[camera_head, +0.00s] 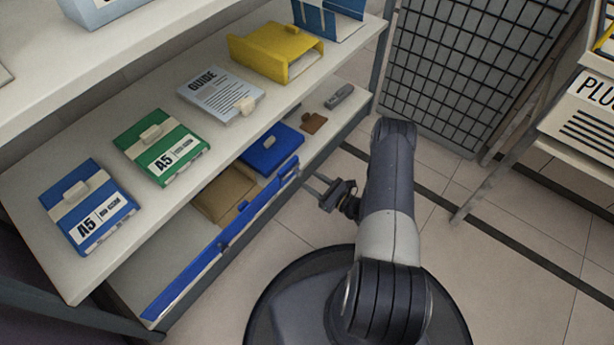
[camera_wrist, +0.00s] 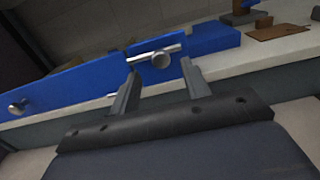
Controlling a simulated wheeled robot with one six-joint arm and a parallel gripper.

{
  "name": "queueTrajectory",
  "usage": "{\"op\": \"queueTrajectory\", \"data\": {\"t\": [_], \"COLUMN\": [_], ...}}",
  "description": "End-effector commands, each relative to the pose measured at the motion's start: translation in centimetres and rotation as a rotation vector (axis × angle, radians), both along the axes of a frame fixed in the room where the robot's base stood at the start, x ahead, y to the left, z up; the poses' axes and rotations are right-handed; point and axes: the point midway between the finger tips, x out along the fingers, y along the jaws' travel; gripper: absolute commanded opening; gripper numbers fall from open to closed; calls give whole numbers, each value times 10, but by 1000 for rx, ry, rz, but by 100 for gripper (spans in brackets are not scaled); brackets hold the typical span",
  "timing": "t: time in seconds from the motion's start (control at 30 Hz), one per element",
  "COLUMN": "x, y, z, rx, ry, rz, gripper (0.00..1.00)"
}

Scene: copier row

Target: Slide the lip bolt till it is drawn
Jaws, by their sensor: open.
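The lip bolt, a silver rod with a round knob (camera_wrist: 160,59), sits on the blue lip (camera_wrist: 75,88) along the shelf edge in the wrist view. In the head view the blue lip (camera_head: 190,275) runs along the front of the lower shelf; the bolt is too small there to make out surely. My gripper (camera_head: 312,187) is off the right end of the lip, in front of the shelf. In the wrist view my gripper (camera_wrist: 160,68) is open and empty, with the knob framed between its fingertips. Whether the fingers reach around the knob, I cannot tell.
Behind the lip on the lower shelf (camera_head: 318,150) are a blue box (camera_head: 271,149) and a brown box (camera_head: 224,192). The upper shelf (camera_head: 98,155) overhangs them, holding several boxes. A second silver knob (camera_wrist: 17,107) is further left.

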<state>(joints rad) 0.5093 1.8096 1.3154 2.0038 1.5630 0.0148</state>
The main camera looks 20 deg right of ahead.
Motion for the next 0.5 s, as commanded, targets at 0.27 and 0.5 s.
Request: {"op": "queueTrajectory", "data": {"t": [0.27,0.5], "x": [-39,-55], "y": [-29,-40], "z": [2,1], "rx": [2,1], "ry": [0,-1], "rz": [-5,-2], "gripper": [45,45]}}
